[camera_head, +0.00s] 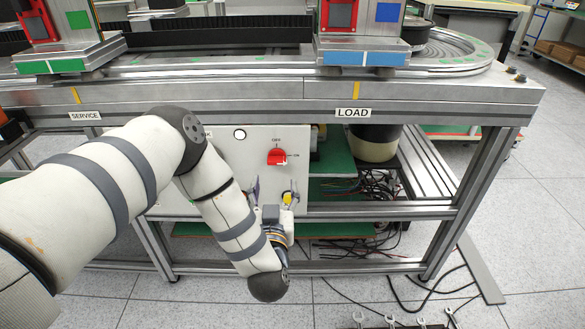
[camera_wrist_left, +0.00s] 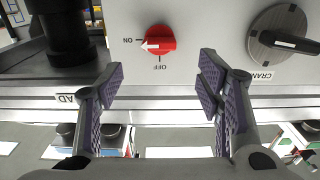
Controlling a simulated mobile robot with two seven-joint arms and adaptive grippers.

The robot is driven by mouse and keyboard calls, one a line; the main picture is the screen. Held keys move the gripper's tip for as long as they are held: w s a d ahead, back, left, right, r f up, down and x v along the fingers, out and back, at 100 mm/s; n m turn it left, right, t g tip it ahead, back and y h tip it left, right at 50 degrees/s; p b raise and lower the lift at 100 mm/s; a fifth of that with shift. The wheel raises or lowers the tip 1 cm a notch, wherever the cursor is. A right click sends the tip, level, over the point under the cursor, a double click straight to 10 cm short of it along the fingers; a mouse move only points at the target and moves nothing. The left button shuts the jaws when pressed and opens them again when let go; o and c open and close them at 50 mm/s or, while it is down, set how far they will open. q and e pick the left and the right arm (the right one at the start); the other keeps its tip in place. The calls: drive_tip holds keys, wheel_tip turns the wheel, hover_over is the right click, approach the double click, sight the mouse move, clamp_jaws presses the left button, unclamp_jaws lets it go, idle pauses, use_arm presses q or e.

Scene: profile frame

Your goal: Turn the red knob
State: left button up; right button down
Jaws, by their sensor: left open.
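The red knob (camera_head: 277,157) sits on a white panel under the bench, with OFF printed above it and ON to its right. In the left wrist view the red knob (camera_wrist_left: 160,40) appears upside down, with ON at its left and OFF below. Its white pointer mark faces left, roughly towards ON. My left gripper (camera_head: 273,191) is below the knob in the head view, its fingers pointing up towards the panel. In the wrist view my left gripper (camera_wrist_left: 162,70) is open and empty, its fingertips apart from the knob. My right gripper is in neither view.
A dark round crank (camera_wrist_left: 280,32) is on the same panel in the wrist view. The LOAD label (camera_head: 353,112) is on the bench rail. Loose cables (camera_head: 366,192) and a dark and cream cylinder (camera_head: 376,145) are right of the panel. My left arm covers the panel's left part.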

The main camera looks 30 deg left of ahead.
sight(277, 164)
use_arm(q)
drive_tip(key=b+x, duration=0.1)
drive_tip(key=x, duration=0.8)
drive_tip(key=shift+w, duration=0.2)
drive_tip(key=c, duration=1.2)
